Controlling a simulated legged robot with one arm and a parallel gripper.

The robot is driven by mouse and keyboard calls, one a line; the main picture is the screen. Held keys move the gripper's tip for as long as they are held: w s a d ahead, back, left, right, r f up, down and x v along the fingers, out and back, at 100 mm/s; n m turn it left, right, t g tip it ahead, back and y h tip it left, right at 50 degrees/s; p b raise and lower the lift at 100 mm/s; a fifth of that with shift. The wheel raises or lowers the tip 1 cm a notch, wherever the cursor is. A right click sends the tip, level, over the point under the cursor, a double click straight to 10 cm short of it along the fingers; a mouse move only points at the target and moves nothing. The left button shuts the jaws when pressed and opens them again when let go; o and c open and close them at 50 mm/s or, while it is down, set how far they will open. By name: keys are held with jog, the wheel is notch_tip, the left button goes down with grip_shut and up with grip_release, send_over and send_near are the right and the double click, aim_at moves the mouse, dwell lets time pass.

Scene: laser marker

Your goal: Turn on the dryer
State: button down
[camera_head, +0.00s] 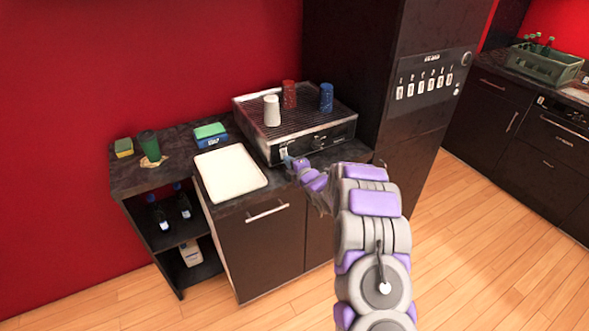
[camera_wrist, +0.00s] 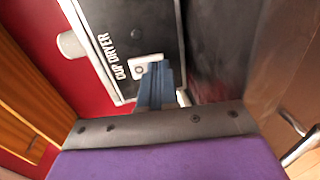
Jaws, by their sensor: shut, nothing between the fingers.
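The cup dryer (camera_head: 312,143) is a dark metal box with a grille top on the counter. Its front shows in the wrist view (camera_wrist: 118,20), with the words "CUP DRYER" and a small white switch plate (camera_wrist: 138,69). My gripper (camera_head: 288,160) is at the left end of the dryer's front. In the wrist view my gripper's blue fingers (camera_wrist: 160,66) are shut and empty, with the tips beside the switch plate and covering part of it. I cannot tell whether they touch it, or which position the switch is in.
White (camera_head: 272,110), red (camera_head: 289,94) and blue (camera_head: 326,97) cups stand on the dryer. A white tray (camera_head: 230,167) lies left of it, with a sponge box (camera_head: 210,135) and green cup (camera_head: 149,145) beyond. A tall dark machine (camera_head: 425,85) stands close on the right.

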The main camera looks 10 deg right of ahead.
jog(key=shift+w+a+f, duration=0.15)
jog(key=shift+w+a, duration=0.05)
jog(key=shift+w, duration=0.15)
jog(key=shift+d, duration=0.15)
